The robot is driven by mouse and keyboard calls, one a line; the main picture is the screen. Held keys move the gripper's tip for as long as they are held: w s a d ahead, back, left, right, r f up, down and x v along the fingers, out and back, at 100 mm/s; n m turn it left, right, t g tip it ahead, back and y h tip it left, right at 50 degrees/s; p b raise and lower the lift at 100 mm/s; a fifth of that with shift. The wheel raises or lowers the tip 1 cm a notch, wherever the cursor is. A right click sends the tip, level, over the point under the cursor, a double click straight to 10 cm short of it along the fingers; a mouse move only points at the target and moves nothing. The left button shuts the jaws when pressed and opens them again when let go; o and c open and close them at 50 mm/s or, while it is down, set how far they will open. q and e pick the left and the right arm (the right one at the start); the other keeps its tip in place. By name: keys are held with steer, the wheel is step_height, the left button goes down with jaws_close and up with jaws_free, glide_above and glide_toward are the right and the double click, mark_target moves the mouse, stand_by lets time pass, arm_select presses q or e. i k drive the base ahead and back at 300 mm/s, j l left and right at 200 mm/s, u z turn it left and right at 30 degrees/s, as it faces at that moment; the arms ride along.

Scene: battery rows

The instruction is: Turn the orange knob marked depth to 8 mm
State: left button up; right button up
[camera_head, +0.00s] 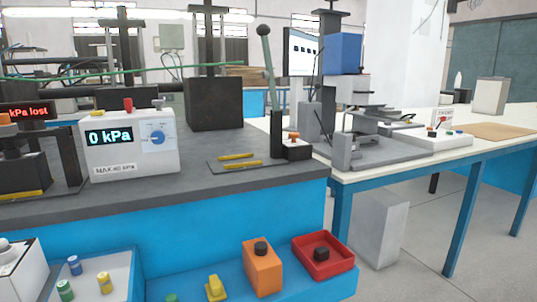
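I cannot tell from labels which orange part is marked depth. Neither of my grippers is in view.
A white box (128,149) with a "0 kPa" display and blue dial stands on the dark bench (240,183). Yellow bars lie before the lever. Below are an orange block (262,268) and red tray (346,258). A pale table (400,162) with machines stands right.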

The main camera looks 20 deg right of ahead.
mark_target(293, 135)
steer(key=i+l+u, duration=0.2)
steer(key=l, duration=0.2)
steer(key=i+l+u, duration=0.2)
steer(key=l, duration=0.25)
steer(key=l+u, duration=0.15)
steer(key=l, duration=0.3)
steer(key=l+u, duration=0.2)
steer(key=l, duration=0.25)
steer(key=i, duration=0.05)
